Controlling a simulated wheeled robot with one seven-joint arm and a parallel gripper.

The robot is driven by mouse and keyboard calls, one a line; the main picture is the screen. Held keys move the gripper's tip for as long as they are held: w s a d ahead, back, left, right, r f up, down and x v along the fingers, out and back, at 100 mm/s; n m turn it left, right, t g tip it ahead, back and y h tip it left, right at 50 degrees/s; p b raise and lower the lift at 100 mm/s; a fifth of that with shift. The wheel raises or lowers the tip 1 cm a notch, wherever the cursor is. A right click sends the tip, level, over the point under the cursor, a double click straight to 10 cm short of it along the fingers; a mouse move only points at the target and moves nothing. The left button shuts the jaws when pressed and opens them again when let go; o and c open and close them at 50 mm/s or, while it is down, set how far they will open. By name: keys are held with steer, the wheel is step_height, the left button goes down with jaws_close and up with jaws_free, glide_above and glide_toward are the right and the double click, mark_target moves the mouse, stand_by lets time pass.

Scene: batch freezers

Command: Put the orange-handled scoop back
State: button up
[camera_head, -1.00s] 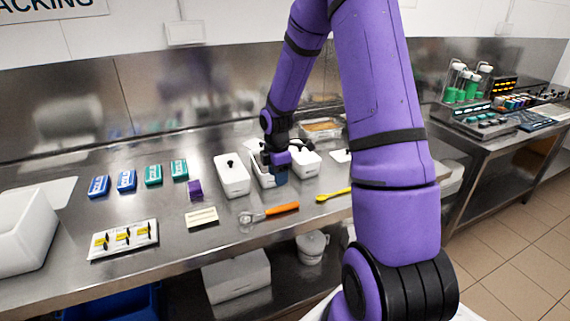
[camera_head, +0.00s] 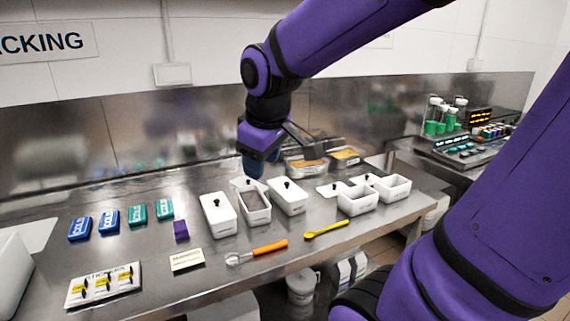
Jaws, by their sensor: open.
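The orange-handled scoop (camera_head: 257,252) lies on the steel counter near its front edge, its metal head to the left and its orange handle to the right. My gripper (camera_head: 254,172) is open and raised above the row of white tubs, behind the scoop and clear of it. Its fingers point down, and the view shows nothing between them. Below it is an uncovered white tub (camera_head: 256,217) with brownish-grey contents. A yellow scoop (camera_head: 326,229) lies to the right of the orange-handled one.
Lidded white tubs (camera_head: 219,215) and (camera_head: 289,197) flank the uncovered one. Two empty white tubs (camera_head: 357,201) stand to the right. A label card (camera_head: 187,260), a purple block (camera_head: 181,230) and blue and green boxes (camera_head: 109,221) lie left. Metal pans (camera_head: 305,163) stand behind.

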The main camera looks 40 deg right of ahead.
steer(key=s+a+r+m+t+y, duration=0.1)
steer(key=s+a+r+m, duration=0.2)
steer(key=s, duration=0.7)
steer(key=shift+r+m+t, duration=0.15)
steer(key=shift+m+t, duration=0.15)
steer(key=shift+m, duration=0.2)
